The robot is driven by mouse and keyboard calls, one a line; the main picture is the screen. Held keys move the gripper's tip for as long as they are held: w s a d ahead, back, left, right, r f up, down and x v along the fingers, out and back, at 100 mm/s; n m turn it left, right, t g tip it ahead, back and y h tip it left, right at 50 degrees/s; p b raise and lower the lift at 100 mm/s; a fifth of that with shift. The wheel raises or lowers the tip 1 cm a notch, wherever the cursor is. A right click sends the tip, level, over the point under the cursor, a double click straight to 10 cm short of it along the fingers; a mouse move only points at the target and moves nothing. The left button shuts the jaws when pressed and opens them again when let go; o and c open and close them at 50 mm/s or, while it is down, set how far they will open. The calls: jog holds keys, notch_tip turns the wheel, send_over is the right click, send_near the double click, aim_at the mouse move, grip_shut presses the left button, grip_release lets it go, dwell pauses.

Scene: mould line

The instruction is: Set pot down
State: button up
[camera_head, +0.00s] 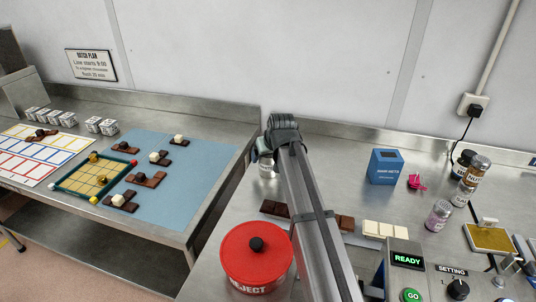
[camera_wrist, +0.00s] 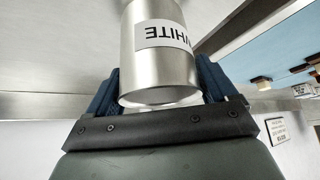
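The pot is a silver metal cylinder with a white label reading WHITE (camera_wrist: 158,70), which appears upside down in the wrist view. My gripper (camera_wrist: 160,88) has its blue fingers on both sides of the pot and looks shut on it. In the head view my gripper (camera_head: 267,150) is at the far end of my arm, near the back left of the right-hand steel bench. A small part of the pot (camera_head: 266,170) shows below it; my arm hides the rest. I cannot tell whether the pot's base touches the bench.
A red REJECT tub (camera_head: 235,262) stands at the front, left of my arm. Dark chocolate bars (camera_head: 275,209) and a white bar (camera_head: 385,230) lie mid-bench. A blue box (camera_head: 385,167) and jars (camera_head: 438,215) stand right. A blue mat (camera_head: 195,190) covers part of the left bench.

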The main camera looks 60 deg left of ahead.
jog(key=shift+o, duration=1.1)
jog(key=shift+r, duration=0.1)
jog(key=v, duration=1.2)
jog(key=shift+r, duration=0.1)
